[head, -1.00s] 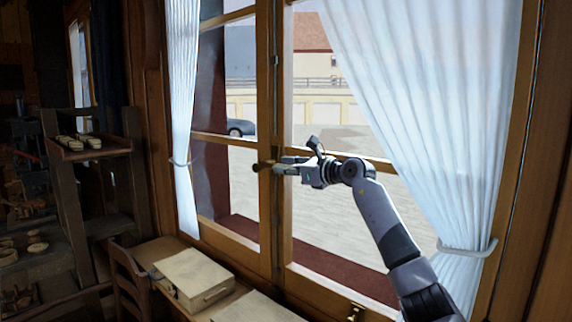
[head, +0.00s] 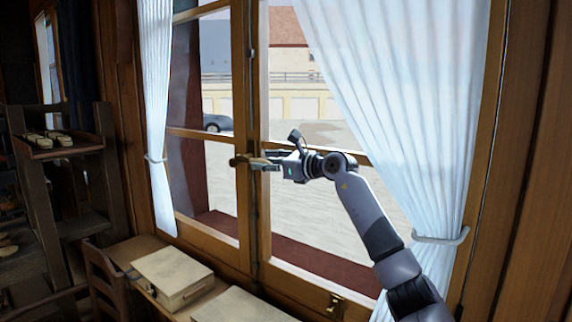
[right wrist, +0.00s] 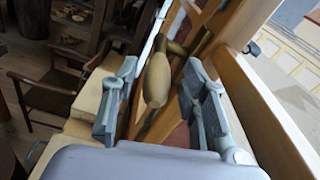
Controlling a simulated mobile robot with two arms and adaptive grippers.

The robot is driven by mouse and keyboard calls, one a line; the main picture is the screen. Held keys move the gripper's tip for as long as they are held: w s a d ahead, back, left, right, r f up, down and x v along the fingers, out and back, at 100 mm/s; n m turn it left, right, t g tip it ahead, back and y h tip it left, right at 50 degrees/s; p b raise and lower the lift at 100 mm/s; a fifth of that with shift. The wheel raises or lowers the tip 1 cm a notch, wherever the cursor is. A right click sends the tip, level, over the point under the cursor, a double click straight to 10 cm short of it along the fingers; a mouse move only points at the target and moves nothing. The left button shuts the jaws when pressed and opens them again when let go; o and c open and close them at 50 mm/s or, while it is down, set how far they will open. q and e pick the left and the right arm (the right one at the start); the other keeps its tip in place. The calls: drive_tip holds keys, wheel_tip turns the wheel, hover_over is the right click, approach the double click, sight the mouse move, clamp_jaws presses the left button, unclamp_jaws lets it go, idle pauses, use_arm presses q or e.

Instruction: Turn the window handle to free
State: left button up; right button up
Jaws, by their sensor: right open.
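The window handle (head: 240,160) is a brass-coloured lever on the middle stile of the closed-looking wooden window. In the right wrist view its rounded grip (right wrist: 157,80) points toward the camera. My right gripper (head: 270,161) is at the handle from the right, level with it. In the right wrist view the two grey fingers (right wrist: 162,84) stand apart, one on each side of the grip. Gaps show on both sides, so the fingers do not appear to touch it. My left gripper is not in view.
White curtains hang left (head: 157,110) and right (head: 415,110) of the window. A wooden box (head: 172,275) lies on the bench below. A chair (head: 108,285) and a dark shelf (head: 60,150) stand at the left.

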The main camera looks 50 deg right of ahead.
drive_tip(key=s+r, duration=0.1)
drive_tip(key=s, duration=0.9)
drive_tip(key=shift+s+d, duration=0.25)
drive_tip(key=shift+d, duration=0.1)
